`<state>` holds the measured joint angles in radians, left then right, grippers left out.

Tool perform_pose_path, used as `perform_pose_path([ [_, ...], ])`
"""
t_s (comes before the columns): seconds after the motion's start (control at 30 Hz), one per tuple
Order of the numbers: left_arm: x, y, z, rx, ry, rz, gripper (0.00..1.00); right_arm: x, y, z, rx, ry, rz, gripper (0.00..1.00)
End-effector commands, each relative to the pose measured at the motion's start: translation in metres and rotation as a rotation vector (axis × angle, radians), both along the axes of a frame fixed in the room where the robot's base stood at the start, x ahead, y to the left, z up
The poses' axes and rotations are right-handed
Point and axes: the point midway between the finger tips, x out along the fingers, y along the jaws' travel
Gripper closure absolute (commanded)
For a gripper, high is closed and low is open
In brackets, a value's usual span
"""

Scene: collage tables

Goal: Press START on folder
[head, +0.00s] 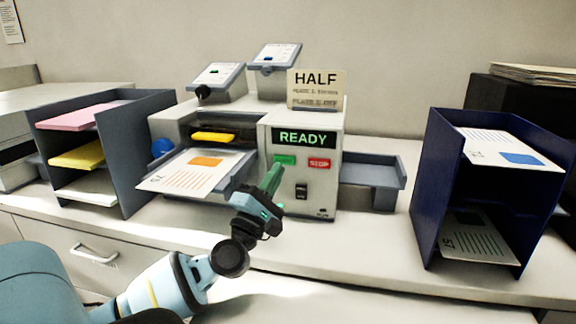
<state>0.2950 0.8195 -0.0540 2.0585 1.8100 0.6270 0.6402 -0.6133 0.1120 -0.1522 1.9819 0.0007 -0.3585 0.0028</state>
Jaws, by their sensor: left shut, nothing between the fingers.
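The folder (319,185) is a light grey machine in the middle of the counter. Its dark display (303,138) reads READY in green. The green button (284,160) is on its front panel, left of the red STOP button (319,163). My left gripper (272,177) is shut and empty, its green-tinted fingers pointing up just below the green button. I cannot tell whether the fingertips touch it. A sheet with an orange block (180,175) lies on the left feed tray. My right gripper is not in view.
A grey shelf rack (150,140) with pink, yellow and white paper stands left. A dark blue rack (432,190) with printed sheets stands right. An empty output tray (366,172) juts from the folder's right side. A HALF sign (317,89) stands on top.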

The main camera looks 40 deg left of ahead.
Motion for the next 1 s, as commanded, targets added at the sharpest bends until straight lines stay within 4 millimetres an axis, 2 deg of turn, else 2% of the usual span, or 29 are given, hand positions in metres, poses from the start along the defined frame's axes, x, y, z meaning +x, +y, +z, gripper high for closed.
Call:
perform_pose_path([
  [0.1,0.011,0.006,0.000,0.000,0.000,0.002,1.00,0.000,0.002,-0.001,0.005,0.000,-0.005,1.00],
  [0.3,0.020,0.011,0.000,-0.001,-0.001,0.000,1.00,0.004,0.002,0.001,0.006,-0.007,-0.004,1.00],
  [1.0,0.021,0.011,0.001,-0.001,-0.001,0.000,1.00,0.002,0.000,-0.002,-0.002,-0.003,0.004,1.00],
])
